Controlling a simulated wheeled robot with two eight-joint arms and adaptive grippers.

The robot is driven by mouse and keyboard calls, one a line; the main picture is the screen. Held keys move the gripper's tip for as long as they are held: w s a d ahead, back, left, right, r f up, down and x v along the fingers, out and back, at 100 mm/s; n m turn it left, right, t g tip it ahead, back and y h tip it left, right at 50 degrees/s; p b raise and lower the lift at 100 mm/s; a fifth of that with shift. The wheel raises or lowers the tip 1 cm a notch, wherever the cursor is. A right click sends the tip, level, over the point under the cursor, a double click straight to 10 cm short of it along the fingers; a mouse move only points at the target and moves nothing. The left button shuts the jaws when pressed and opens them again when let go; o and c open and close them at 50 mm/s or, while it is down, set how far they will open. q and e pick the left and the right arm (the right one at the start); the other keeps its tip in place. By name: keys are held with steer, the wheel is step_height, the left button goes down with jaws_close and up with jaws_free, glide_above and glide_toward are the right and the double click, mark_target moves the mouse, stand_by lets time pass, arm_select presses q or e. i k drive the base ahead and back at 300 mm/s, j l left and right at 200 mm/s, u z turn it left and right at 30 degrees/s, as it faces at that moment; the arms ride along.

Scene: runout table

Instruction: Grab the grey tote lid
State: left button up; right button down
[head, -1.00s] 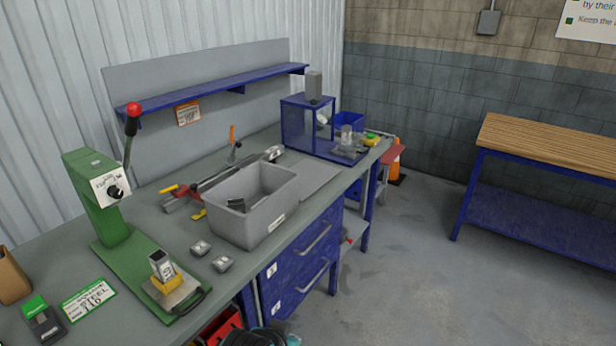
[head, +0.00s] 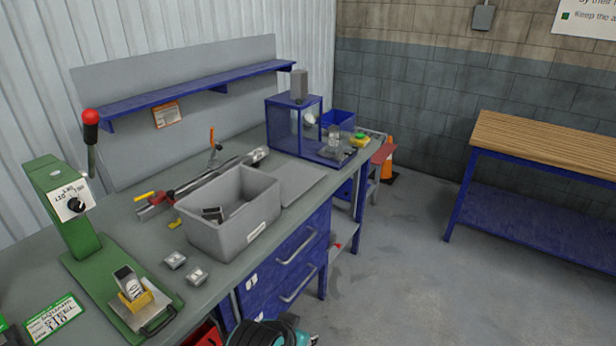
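A flat grey panel (head: 296,182), which looks like the grey tote lid, lies on the bench just behind and to the right of the open grey tote (head: 228,235). Its near left part is hidden by the tote. Its far right edge is close to the blue-framed guard box. The tote has dark parts (head: 213,214) inside. Neither of my grippers can be made out in the head view.
A green press (head: 62,215) stands on the left of the bench, with two small metal blocks (head: 186,268) near the tote. A red-and-grey tool (head: 200,185) lies behind the tote. A blue guard box (head: 297,128) stands beyond.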

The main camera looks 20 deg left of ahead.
mark_target(298, 178)
steer(key=i+l, duration=0.15)
steer(key=i, duration=0.7)
steer(key=i+l+z, duration=0.15)
steer(key=i, duration=0.75)
steer(key=i+u, duration=0.35)
steer(key=i+l+u, duration=0.1)
steer(key=i+u, duration=0.2)
steer(key=i+l+u, duration=0.15)
steer(key=u, duration=0.2)
steer(key=i, duration=0.1)
